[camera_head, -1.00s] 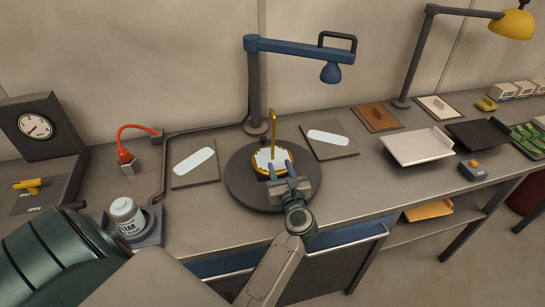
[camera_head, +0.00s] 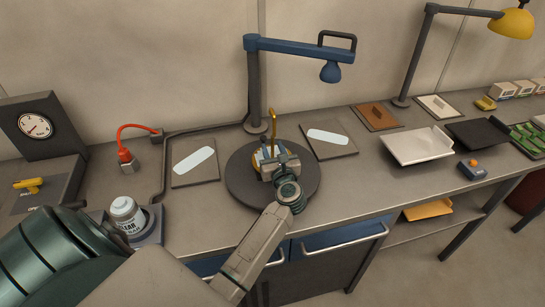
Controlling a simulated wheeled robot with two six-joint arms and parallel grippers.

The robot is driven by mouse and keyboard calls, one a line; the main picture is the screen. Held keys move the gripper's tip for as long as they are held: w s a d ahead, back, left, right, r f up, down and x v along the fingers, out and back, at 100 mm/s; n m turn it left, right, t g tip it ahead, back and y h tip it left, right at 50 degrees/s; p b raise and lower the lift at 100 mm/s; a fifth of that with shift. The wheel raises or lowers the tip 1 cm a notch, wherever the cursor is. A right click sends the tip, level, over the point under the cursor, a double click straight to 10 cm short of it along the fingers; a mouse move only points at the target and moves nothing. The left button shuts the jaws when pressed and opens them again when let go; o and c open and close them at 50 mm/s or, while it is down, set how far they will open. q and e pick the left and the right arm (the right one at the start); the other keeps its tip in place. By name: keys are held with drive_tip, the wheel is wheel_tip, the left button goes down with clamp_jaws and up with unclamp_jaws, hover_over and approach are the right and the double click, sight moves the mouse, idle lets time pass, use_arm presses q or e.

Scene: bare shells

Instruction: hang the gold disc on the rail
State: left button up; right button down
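The gold disc (camera_head: 255,161) is on or just above the dark round plate (camera_head: 240,185) on the bench. Only its left gold edge shows; the rest is hidden behind my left gripper (camera_head: 271,154). A gold hooked rod (camera_head: 273,122) rises behind it. My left gripper is right at the disc, its fingers turned towards it. I cannot tell whether they touch it or how far apart they are. I cannot tell for certain which part is the rail; a pale bar (camera_head: 345,238) runs along the bench's blue front. My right gripper is not in view.
A blue arm (camera_head: 300,48) on a dark post overhangs the plate. Flat pads (camera_head: 195,163) lie on both sides. A white jar (camera_head: 126,215) stands at the left by my arm. A pale tray (camera_head: 417,146) and a black tray (camera_head: 478,134) lie to the right.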

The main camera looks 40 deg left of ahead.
sight(275, 121)
use_arm(q)
clamp_jaws()
drive_tip(key=shift+r+p, duration=0.4)
drive_tip(key=shift+r, duration=0.1)
wheel_tip(275, 121, up, 11)
drive_tip(key=p, duration=0.8)
drive_tip(key=shift+r+p, duration=0.1)
drive_tip(key=shift+p, duration=0.3)
wheel_tip(275, 121, down, 11)
drive_tip(key=b, duration=0.9)
drive_tip(key=shift+f+b, duration=0.35)
drive_tip(key=shift+f, duration=0.3)
